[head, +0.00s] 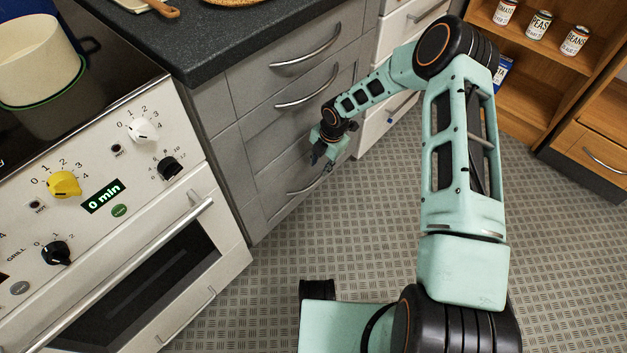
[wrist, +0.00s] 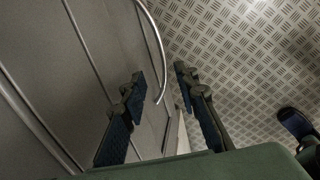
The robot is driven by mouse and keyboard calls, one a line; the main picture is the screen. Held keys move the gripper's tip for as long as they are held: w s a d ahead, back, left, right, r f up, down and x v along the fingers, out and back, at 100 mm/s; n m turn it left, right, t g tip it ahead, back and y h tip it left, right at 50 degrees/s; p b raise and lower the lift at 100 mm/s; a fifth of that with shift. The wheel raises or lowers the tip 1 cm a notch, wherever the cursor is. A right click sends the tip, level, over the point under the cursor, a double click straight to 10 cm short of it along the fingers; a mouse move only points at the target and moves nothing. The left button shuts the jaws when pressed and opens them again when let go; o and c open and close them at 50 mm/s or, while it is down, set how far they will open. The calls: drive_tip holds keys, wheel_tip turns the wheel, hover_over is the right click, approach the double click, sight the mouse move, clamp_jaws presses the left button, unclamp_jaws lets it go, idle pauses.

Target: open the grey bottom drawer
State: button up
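The grey bottom drawer (head: 272,187) is in the lower part of the grey cabinet and looks shut. Its curved metal handle (head: 303,190) shows partly below my gripper (head: 323,158) in the head view. In the wrist view the handle (wrist: 154,32) curves down from the top, and its lower end appears between the two fingertips. My gripper (wrist: 162,78) is open with nothing between its pads that I can see held. I cannot tell whether a finger touches the handle or the drawer front.
A white cooker (head: 150,215) with knobs and an oven handle stands left of the grey cabinet. White drawers (head: 385,118) adjoin it on the right. A wooden shelf unit (head: 530,95) with cans is at the upper right. The patterned metal floor (head: 570,250) before the drawers is clear.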

sight(315, 181)
drive_tip(key=f+b, duration=0.1)
drive_tip(key=f, duration=0.2)
drive_tip(key=a+f+b, duration=0.1)
drive_tip(key=f, duration=0.2)
drive_tip(key=w+f+b, duration=0.1)
drive_tip(key=f, duration=0.2)
drive_tip(key=shift+w+a+f, duration=0.1)
drive_tip(key=shift+a+f, duration=0.1)
drive_tip(key=shift+f, duration=0.15)
clamp_jaws()
